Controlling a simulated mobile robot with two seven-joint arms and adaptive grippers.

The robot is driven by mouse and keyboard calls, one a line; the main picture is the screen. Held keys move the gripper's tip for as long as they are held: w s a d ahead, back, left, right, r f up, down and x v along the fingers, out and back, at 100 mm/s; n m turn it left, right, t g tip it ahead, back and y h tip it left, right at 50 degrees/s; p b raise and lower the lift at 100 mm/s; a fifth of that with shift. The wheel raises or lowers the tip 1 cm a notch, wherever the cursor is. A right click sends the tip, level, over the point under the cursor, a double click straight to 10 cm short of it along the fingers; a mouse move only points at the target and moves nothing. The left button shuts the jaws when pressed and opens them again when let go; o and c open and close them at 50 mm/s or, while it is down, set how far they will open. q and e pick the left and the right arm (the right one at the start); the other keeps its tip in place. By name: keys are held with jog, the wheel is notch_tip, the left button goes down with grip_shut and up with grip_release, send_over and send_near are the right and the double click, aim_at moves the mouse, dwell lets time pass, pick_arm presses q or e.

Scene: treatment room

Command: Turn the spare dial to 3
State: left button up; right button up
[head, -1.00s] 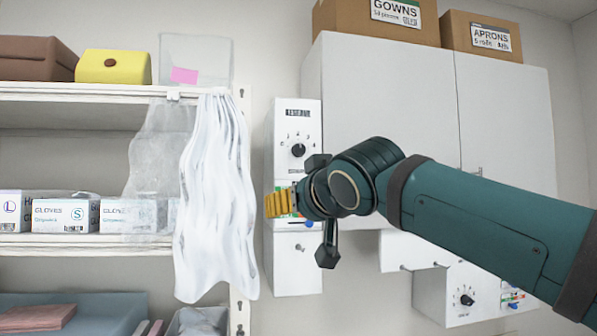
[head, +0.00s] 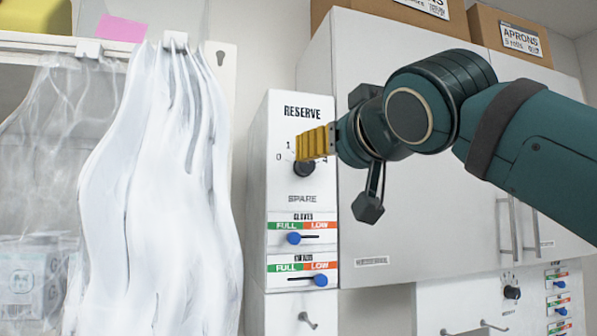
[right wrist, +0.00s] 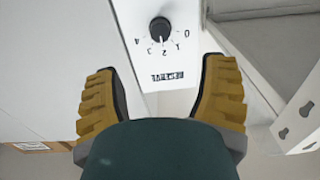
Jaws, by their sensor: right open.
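The spare dial (head: 304,169) is a black round knob on the white RESERVE panel (head: 285,240), above the word SPARE. In the head view my right gripper (head: 312,143) covers its upper part and most of its numbers; 0 and 1 show. In the right wrist view the dial (right wrist: 161,29) is upside down, with 0 to 4 around it. A small light mark on it seems to point near 2. My right gripper (right wrist: 160,95) is open and empty, its yellow ridged fingers apart; the dial lies beyond them, untouched. My left gripper is not in view.
Below the dial are two blue sliders (head: 293,238) on red and green labels. A white plastic sheet (head: 165,200) hangs close on the left. White cabinets (head: 430,220) stand on the right. Another dial (head: 512,292) is on a panel at lower right.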

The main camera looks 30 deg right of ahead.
aim_at(308, 166)
jog(key=p+x, duration=0.3)
jog(key=x, duration=1)
jog(key=shift+w, duration=0.25)
jog(key=shift+s, duration=0.1)
grip_shut()
